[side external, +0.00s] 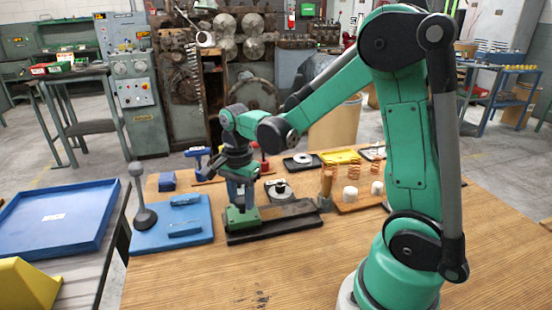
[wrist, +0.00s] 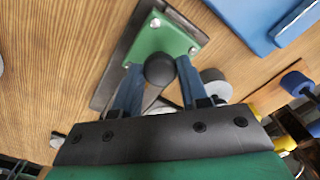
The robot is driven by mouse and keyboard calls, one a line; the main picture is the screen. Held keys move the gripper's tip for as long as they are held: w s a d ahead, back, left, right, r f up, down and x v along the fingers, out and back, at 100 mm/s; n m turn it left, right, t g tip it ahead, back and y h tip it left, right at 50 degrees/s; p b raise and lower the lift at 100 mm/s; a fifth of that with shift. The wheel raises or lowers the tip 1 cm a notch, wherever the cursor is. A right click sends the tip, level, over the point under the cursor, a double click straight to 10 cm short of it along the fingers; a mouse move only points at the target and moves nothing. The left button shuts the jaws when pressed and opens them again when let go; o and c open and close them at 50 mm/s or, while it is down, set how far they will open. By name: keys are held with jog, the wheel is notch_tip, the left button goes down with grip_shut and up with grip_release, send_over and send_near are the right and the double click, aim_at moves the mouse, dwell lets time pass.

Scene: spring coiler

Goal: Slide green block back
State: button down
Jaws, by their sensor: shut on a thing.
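The green block (side external: 240,219) sits at the left end of a dark rail (side external: 285,222) on the wooden table. In the wrist view the green block (wrist: 150,40) shows as a plate with screws at its corners and a round black knob (wrist: 160,69) standing on it. My gripper (side external: 241,200) is right above the block, pointing down. In the wrist view the blue fingers of my gripper (wrist: 159,72) are shut on either side of the knob. The part of the block under the gripper is partly hidden.
A blue board (side external: 150,238) with blue pieces and a grey ball-topped lever (side external: 143,205) lies just left of the rail. Coppery springs and white cylinders (side external: 351,194) stand on a board to the right. The front of the table is clear.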

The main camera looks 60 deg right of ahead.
jog(key=s+d, duration=0.9)
jog(key=shift+s+d, duration=0.15)
jog(key=shift+c, duration=2.3)
grip_release()
jog(key=shift+r, duration=2.8)
jog(key=w+a+r+n+t, duration=0.1)
jog(key=w+a+n+t, duration=0.1)
jog(key=a+n, duration=0.6)
jog(key=w+a+r+n+t, duration=0.1)
jog(key=w+a+n+t, duration=0.1)
jog(key=a+n+t, duration=0.3)
jog(key=a+n, duration=0.3)
jog(key=n, duration=0.2)
jog(key=shift+w+a, duration=0.2)
jog(key=shift+w, duration=0.1)
